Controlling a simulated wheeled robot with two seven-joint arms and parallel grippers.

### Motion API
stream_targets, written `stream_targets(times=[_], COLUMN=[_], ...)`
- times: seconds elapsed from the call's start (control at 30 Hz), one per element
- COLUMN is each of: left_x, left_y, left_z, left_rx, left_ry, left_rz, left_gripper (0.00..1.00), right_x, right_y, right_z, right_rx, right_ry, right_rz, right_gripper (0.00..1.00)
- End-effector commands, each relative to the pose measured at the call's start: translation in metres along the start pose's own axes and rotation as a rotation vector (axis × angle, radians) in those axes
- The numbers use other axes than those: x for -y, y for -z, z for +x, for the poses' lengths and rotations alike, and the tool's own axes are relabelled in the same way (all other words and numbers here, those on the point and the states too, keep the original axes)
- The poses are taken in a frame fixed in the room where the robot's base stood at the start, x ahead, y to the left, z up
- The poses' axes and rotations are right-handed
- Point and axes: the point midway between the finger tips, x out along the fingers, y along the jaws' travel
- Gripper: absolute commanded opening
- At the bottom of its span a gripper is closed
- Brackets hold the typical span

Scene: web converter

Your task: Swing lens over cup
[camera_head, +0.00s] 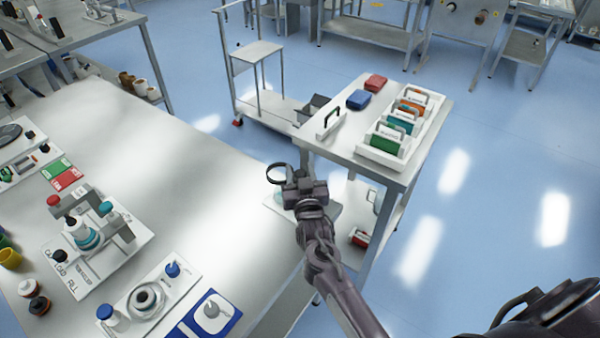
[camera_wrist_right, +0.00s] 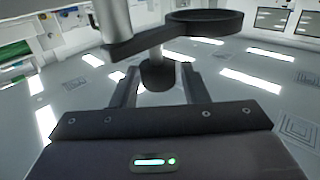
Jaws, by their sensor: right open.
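The lens is a black ring (camera_head: 277,174) on a dark swing arm; it stands at the right edge of the near table in the head view. In the right wrist view the lens ring (camera_wrist_right: 206,17) is at the top, joined by its arm to a grey upright post (camera_wrist_right: 115,20). A dark knob (camera_wrist_right: 157,74) hangs below the arm. My right gripper (camera_head: 297,186) is at the lens in the head view. In the wrist view its open fingers (camera_wrist_right: 160,88) stand either side of the knob; contact is unclear. I cannot make out the cup. My left gripper is out of view.
The near table (camera_head: 205,160) has a broad bare middle. A white fixture board (camera_head: 103,250), a board with a ring-shaped part (camera_head: 148,298) and a blue-edged card (camera_head: 208,314) lie left. A side table (camera_head: 345,147) with coloured handled blocks stands beyond my right gripper.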

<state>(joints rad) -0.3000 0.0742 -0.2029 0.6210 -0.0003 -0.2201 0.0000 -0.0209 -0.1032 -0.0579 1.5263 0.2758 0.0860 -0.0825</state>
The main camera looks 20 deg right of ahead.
Motion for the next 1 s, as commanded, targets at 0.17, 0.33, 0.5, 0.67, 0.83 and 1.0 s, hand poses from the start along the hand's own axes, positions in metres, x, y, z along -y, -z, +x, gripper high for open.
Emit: stream_targets(times=[0.17,0.33,0.5,0.67,0.83,1.0], left_x=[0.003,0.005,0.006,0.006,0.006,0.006], left_y=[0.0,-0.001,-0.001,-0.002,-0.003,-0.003], left_z=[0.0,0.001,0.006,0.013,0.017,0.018], left_rx=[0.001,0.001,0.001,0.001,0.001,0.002], left_ry=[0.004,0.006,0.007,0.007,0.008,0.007], left_rz=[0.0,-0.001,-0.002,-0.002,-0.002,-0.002], left_gripper=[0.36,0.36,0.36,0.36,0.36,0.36], right_x=[0.0,-0.001,-0.001,-0.001,0.0,0.0], right_y=[0.0,-0.001,-0.004,-0.004,-0.002,0.0], right_z=[0.0,-0.001,-0.02,-0.048,-0.07,-0.078], right_rx=[0.0,0.0,0.002,0.002,0.001,0.0], right_ry=[-0.001,-0.001,0.0,-0.001,0.0,0.0], right_rz=[-0.001,-0.001,-0.001,-0.001,0.0,-0.001], right_gripper=[0.49,0.49,0.49,0.49,0.49,0.49])
